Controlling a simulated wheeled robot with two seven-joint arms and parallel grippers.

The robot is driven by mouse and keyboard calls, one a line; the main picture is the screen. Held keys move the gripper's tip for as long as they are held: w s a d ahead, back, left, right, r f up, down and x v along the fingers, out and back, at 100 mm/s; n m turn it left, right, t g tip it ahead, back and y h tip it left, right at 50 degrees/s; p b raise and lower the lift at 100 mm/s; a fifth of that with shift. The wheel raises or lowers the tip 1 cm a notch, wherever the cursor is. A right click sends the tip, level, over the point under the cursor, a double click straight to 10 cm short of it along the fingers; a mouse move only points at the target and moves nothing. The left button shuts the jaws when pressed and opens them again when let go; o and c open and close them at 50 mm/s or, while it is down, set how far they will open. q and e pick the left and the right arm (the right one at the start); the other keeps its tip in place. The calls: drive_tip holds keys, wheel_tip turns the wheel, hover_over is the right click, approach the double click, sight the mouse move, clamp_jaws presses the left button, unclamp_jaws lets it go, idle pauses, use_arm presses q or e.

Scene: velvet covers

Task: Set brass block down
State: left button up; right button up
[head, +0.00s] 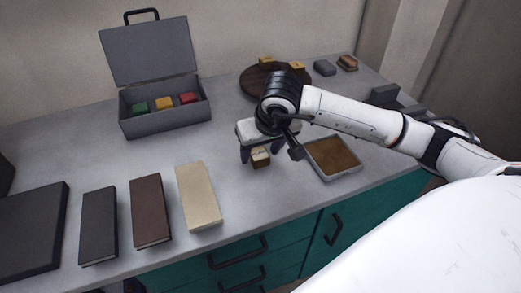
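My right gripper (260,153) points down over the grey counter, left of a tray with a brown inside (334,157). A small brass-coloured block (261,157) with a pale top sits between its fingers, which appear shut on it. The gripper and wrist hide part of the block. I cannot tell whether its underside touches the counter. My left gripper is not clearly in view.
An open grey case (166,122) holds green, yellow and red blocks. A dark round board (250,83) carries small yellowish blocks behind my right wrist. Black, brown and cream book-like slabs (199,195) lie front left. Grey and brown blocks (325,68) stand at the back.

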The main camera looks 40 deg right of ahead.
drive_tip(key=shift+r, duration=0.2)
drive_tip(key=v, duration=1.1)
drive_tip(key=shift+s+r, duration=0.3)
drive_tip(key=shift+r, duration=0.05)
